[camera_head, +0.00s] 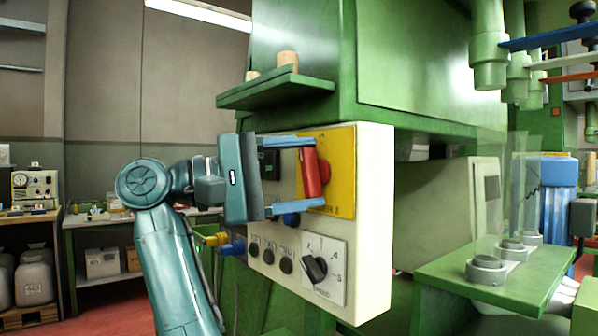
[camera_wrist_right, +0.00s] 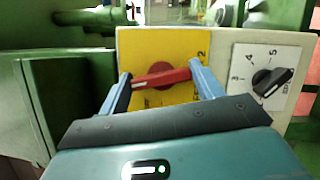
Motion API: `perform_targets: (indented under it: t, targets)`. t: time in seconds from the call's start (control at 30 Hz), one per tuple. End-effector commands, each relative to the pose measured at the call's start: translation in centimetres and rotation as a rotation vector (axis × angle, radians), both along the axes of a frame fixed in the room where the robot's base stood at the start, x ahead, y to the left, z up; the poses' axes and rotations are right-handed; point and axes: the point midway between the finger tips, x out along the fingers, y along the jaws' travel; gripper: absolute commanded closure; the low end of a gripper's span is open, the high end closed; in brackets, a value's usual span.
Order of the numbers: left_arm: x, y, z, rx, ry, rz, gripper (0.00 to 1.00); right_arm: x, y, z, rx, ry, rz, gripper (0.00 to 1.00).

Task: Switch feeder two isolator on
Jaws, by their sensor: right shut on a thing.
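The feeder two isolator is a red handle (camera_head: 311,172) on a yellow plate (camera_head: 343,185), on the cream control box. A "2" shows on the plate. In the head view the handle stands close to upright. My right gripper (camera_head: 318,173) reaches it from the left, with one blue finger at its upper end and one at its lower end, shut on it. In the right wrist view the handle (camera_wrist_right: 158,78) lies nearly level across the yellow plate (camera_wrist_right: 165,49), between the fingertips (camera_wrist_right: 163,76). My left gripper is not in view.
Below the plate are a black rotary selector (camera_head: 314,268) with numbers and several small dark knobs (camera_head: 269,257). A green shelf (camera_head: 275,93) with corks juts out above. A green bench (camera_head: 490,280) with clear guards stands at the right.

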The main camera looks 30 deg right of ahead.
Motion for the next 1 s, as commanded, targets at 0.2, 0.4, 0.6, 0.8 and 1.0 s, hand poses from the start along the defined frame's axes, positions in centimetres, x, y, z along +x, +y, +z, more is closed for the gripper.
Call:
perform_targets:
  t: [0.2,0.4,0.6,0.8,1.0]
  targets:
    - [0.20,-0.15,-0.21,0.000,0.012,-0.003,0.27,0.02,0.05,0.07,0.013,-0.137,0.002,0.57]
    - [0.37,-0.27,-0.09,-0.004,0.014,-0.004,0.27,0.02,0.03,0.03,0.019,-0.210,0.001,0.57]
    - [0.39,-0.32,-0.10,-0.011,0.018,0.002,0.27,0.02,0.03,0.03,0.021,-0.242,0.001,0.57]
    - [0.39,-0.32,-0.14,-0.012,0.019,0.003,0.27,0.01,0.02,0.02,0.021,-0.250,0.002,0.57]
    - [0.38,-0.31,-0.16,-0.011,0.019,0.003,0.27,0.00,0.02,0.02,0.021,-0.250,0.002,0.57]
